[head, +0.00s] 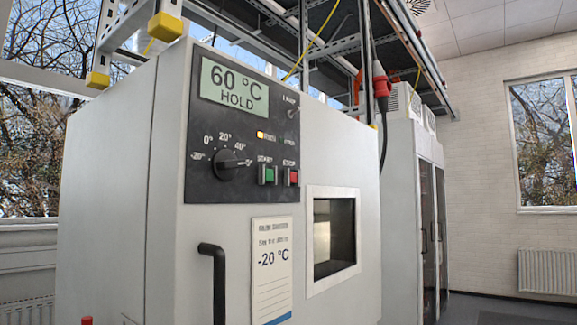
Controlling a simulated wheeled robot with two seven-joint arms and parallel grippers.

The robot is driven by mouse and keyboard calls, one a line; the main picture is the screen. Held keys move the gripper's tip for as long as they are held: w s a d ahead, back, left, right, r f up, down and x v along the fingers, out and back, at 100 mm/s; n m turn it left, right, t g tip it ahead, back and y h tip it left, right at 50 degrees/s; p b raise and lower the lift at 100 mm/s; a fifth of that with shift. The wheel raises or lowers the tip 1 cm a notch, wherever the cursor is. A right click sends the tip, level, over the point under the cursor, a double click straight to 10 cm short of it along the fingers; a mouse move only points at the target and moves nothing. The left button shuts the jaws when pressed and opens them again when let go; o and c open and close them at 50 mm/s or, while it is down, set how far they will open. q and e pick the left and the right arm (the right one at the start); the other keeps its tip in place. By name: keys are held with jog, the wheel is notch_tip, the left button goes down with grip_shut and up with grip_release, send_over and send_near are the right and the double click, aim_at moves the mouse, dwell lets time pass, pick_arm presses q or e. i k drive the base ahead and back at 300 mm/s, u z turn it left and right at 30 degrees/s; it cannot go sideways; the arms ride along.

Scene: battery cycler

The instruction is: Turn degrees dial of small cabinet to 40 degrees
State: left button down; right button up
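The small cabinet (110,160) is a light grey box standing close in front of me. Its black control panel (207,185) carries the round black degrees dial (226,165). Marks of -20°, 0°, 20° and 40° run around the dial, and its pointer is turned to the right, past the 40° mark, covering or near a further mark. The display (234,86) above reads 60 °C HOLD. Neither of my grippers shows in the head view.
Green START (268,175) and red STOP (292,177) buttons sit right of the dial. Below are a black door handle (217,280), a -20 °C card (271,285) and a small window (333,237). Taller cabinets (405,215) stand behind at right. Metal framing (303,45) runs overhead.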

aim_at(225, 165)
jog(key=z, duration=0.15)
jog(key=i, duration=0.85)
jog(key=u, duration=0.3)
